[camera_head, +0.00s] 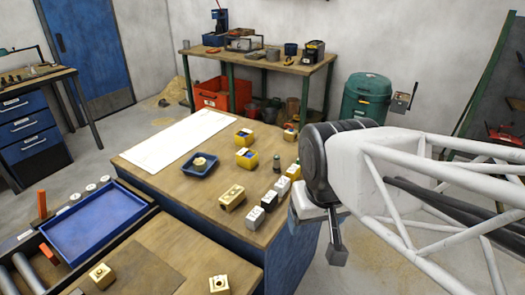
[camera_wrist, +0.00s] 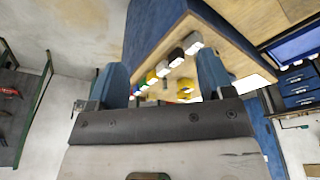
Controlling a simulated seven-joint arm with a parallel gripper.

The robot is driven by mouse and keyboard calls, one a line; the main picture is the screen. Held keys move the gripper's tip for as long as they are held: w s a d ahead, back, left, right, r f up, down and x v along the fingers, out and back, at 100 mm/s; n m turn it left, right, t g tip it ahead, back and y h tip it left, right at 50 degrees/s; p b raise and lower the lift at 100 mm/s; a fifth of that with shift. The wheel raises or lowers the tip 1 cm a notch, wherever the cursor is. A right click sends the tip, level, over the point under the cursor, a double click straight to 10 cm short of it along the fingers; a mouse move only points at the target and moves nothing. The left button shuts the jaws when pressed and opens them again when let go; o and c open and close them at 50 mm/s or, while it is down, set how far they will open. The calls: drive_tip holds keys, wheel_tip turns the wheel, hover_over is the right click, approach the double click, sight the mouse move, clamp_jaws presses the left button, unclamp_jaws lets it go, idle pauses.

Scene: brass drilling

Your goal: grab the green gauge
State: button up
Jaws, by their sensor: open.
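My gripper (camera_head: 336,240) hangs off the right edge of the bench, clear of the blocks and holding nothing. In the wrist view its two blue fingers (camera_wrist: 162,66) are spread wide, with the block row seen beyond and between them.
A brass block (camera_head: 232,197), a blue dish (camera_head: 187,168) and a white sheet (camera_head: 180,139) lie further left. A green bin (camera_head: 367,97) stands behind.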

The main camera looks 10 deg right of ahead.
drive_tip(key=shift+c, duration=1.4)
drive_tip(key=w, duration=0.1)
drive_tip(key=n+t+h, duration=0.3)
drive_tip(key=n+h, duration=0.9)
drive_tip(key=n, duration=1.1)
approach(276, 164)
drive_tip(key=shift+w+d+f, duration=0.3)
drive_tip(key=shift+w+d, duration=0.25)
drive_tip(key=shift+w+d+f, duration=0.35)
drive_tip(key=shift+w+d, duration=0.2)
